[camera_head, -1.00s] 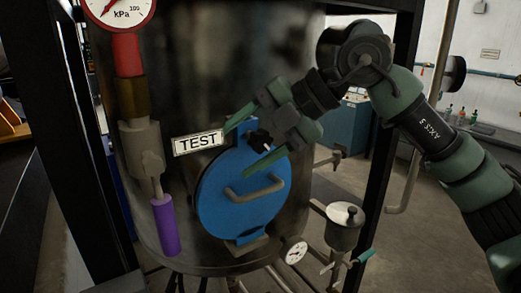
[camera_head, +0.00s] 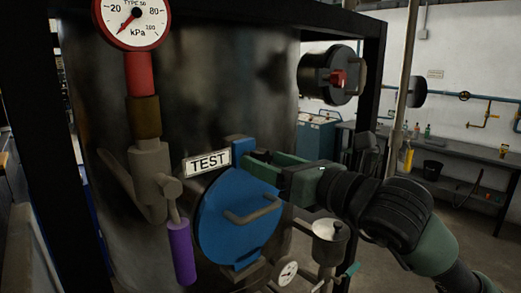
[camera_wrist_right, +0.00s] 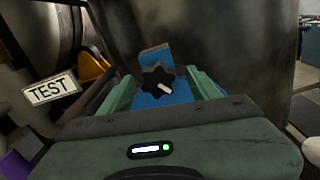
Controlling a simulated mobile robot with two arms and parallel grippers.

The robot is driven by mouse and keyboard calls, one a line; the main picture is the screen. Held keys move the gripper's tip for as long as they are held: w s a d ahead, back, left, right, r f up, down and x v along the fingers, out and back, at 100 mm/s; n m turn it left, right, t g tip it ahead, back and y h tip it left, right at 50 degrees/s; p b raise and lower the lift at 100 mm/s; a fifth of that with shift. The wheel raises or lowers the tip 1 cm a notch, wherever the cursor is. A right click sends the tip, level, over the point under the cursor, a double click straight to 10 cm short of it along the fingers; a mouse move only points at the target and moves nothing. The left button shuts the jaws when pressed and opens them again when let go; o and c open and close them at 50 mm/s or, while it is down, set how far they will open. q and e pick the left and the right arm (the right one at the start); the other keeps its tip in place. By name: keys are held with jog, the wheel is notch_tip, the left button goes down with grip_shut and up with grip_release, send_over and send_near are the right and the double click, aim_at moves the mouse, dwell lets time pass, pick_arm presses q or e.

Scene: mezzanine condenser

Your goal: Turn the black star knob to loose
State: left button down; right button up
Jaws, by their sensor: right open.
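The black star knob (camera_wrist_right: 157,79) with a white pointer mark sits at the top of the blue round hatch (camera_head: 225,222) on the dark metal tank. In the right wrist view the knob lies between the two green fingers of my right gripper (camera_wrist_right: 163,84), which is open with a gap on each side of the knob. In the head view my right gripper (camera_head: 254,166) reaches in from the right at the hatch's top edge and hides the knob. Whether the fingers touch the knob cannot be told. My left gripper is not in view.
A TEST plate (camera_head: 207,163) is left of the knob. A grey bar handle (camera_head: 253,213) sticks out from the hatch. A pressure gauge (camera_head: 132,18) and a purple-handled valve (camera_head: 181,252) are at left. A lidded metal cup (camera_head: 329,240) stands below my right arm.

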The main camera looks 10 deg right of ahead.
jog(key=shift+p+x, duration=0.4)
jog(key=shift+x, duration=0.6)
jog(key=shift+a, duration=0.25)
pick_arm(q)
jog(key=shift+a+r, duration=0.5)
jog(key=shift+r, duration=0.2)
pick_arm(e)
jog(key=shift+w, duration=0.1)
jog(key=shift+d, duration=0.1)
